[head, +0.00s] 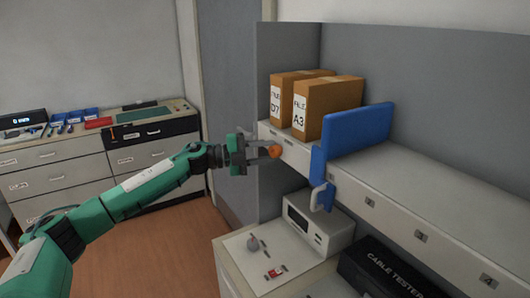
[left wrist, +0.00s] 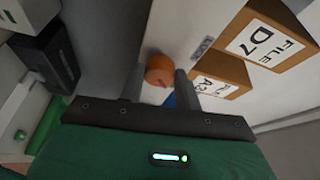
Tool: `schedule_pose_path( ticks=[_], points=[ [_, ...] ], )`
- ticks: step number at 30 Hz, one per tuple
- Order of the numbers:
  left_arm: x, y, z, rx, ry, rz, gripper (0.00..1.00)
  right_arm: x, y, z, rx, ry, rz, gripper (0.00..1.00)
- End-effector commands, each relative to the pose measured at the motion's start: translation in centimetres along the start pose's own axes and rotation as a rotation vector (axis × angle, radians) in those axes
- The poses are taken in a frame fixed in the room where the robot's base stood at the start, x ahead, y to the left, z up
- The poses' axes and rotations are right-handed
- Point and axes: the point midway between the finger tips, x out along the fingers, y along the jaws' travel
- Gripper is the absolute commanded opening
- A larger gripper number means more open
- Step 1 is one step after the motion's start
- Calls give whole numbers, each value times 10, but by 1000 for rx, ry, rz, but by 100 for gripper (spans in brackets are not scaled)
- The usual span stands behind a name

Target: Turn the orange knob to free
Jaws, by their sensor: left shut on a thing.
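The round orange knob (head: 274,151) is at the front edge of the shelf, below the file boxes. My left gripper (head: 264,151) reaches it from the left and is shut on it. In the left wrist view the knob (left wrist: 158,68) sits between the two finger ends, with a small reddish mark on its face. A blue divider (head: 357,131) with a handle stands on the shelf to the right of the knob. My right gripper is not in view.
Two file boxes, D7 (head: 281,103) and A3 (head: 318,108), stand on the shelf (head: 430,205), left of the divider. The shelf right of the divider is bare. A white device (head: 318,225) and a black cable tester (head: 380,272) stand below. Drawers (head: 60,178) are at the left.

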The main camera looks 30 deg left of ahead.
Motion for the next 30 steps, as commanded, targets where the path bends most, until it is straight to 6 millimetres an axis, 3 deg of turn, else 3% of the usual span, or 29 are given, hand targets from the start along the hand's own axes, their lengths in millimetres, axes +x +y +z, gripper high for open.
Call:
schedule_pose_path(
  ticks=[5,6,9,20,26,30],
  points=[
    [0,1,0,-1,1,2,11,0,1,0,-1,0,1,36],
    [0,1,0,-1,1,2,38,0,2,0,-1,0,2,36],
    [0,1,0,-1,1,1,56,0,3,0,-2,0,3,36],
    [-5,2,0,-1,-1,0,56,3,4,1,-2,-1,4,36],
    [-34,6,1,0,-3,2,56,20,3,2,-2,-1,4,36],
    [-67,8,2,-1,-4,4,56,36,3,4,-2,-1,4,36]
  ],
)
